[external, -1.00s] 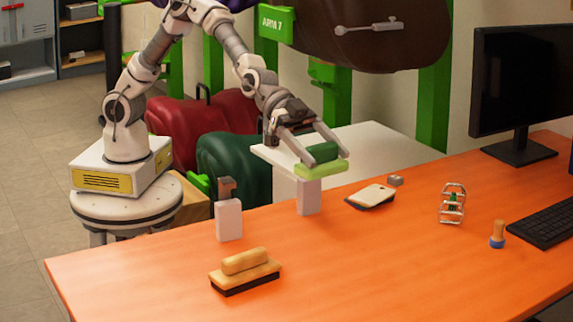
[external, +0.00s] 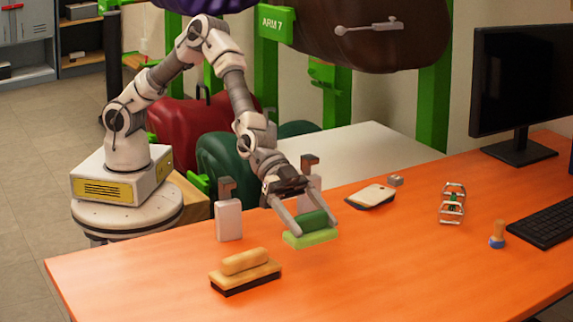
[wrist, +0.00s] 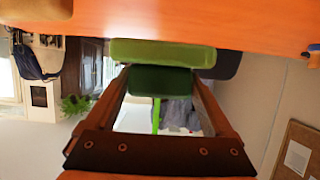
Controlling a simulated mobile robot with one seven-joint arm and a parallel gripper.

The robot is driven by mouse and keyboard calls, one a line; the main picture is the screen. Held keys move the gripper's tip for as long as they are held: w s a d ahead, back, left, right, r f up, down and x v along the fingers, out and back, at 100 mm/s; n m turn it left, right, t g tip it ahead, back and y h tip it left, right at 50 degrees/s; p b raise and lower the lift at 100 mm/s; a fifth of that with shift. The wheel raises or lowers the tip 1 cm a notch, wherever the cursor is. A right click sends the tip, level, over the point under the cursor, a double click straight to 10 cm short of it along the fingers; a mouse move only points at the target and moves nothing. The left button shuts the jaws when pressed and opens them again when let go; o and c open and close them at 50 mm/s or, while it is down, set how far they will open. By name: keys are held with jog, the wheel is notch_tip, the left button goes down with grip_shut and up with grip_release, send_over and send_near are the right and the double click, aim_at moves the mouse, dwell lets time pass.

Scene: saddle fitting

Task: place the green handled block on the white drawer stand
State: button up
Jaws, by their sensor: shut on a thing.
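The green handled block (external: 311,238) has a light green base and a dark green handle. My gripper (external: 315,224) is shut on the handle, one finger on each side, and holds the block low over the orange table, base down. I cannot tell the exact gap below it. In the wrist view the block's light green base (wrist: 163,52) lies beyond the handle, which sits between my gripper's fingers (wrist: 161,82). A white flat-topped surface (external: 372,148) behind the table looks like the drawer stand; its drawers are not visible.
On the orange table (external: 390,270), a wooden-handled brush (external: 245,272) lies in front and two white posts with brown tops stand left (external: 229,218) and behind my gripper. A cream-topped dark block (external: 371,195) lies right. The table's front middle is clear.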

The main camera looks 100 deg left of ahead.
notch_tip(320, 180, down, 7)
jog(key=shift+f+b, duration=0.1)
jog(key=shift+b, duration=0.75)
jog(key=shift+f, duration=0.15)
jog(key=o, duration=1.1)
jog(key=shift+o, duration=0.2)
jog(key=shift+r, duration=0.3)
jog(key=p+v, duration=0.2)
jog(key=v, duration=1)
